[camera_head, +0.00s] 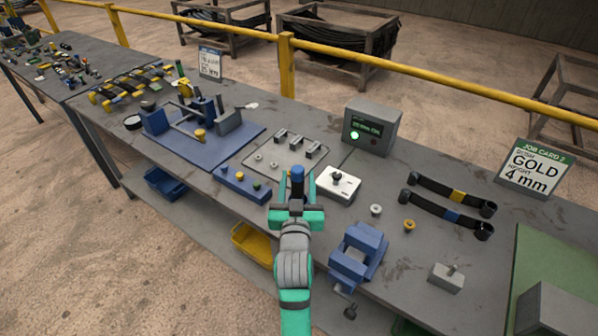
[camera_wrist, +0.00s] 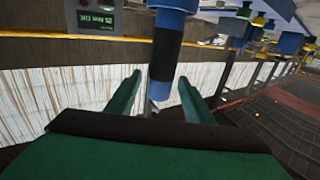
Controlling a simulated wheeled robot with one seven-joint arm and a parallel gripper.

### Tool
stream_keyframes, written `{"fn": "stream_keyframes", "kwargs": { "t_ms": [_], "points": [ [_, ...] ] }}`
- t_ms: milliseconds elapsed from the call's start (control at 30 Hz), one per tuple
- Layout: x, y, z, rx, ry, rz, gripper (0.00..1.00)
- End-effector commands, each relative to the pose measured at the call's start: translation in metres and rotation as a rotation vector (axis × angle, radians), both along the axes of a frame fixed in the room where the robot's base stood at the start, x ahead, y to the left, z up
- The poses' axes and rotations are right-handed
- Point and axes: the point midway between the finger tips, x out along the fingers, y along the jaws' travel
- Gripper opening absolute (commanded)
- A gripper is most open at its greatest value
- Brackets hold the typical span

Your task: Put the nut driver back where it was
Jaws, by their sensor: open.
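The nut driver (camera_head: 297,174) has a blue handle with a dark band and stands roughly upright between the fingers of my gripper (camera_head: 292,187). In the wrist view the nut driver (camera_wrist: 167,45) shows its blue and black handle just ahead of and between the two green fingers of my gripper (camera_wrist: 157,85). The fingers are open, with a gap on each side of the handle. The driver's lower end is hidden, so what it stands in cannot be told. A blue block (camera_head: 232,184) with small coloured knobs on top lies just left of my gripper.
A white box with a dark knob (camera_head: 338,184) is close right of my gripper. Behind are a grey plate with brackets (camera_head: 268,158) and a grey display box (camera_head: 371,128) with a green light. A blue vise (camera_head: 358,256) stands at the front right.

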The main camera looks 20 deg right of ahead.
Motion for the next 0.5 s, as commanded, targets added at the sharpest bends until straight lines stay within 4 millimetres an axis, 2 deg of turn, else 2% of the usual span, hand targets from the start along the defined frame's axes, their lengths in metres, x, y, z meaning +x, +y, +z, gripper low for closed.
{"fn": "stream_keyframes", "kwargs": {
  "t_ms": [33,200,333,500],
  "points": [
    [-0.011,0.004,-0.001,0.001,0.002,0.001,0.47],
    [-0.041,0.014,-0.001,-0.001,0.003,-0.001,0.47],
    [-0.058,0.020,-0.001,0.000,0.001,-0.001,0.47],
    [-0.070,0.024,0.000,-0.001,0.000,-0.001,0.47]
  ]
}}
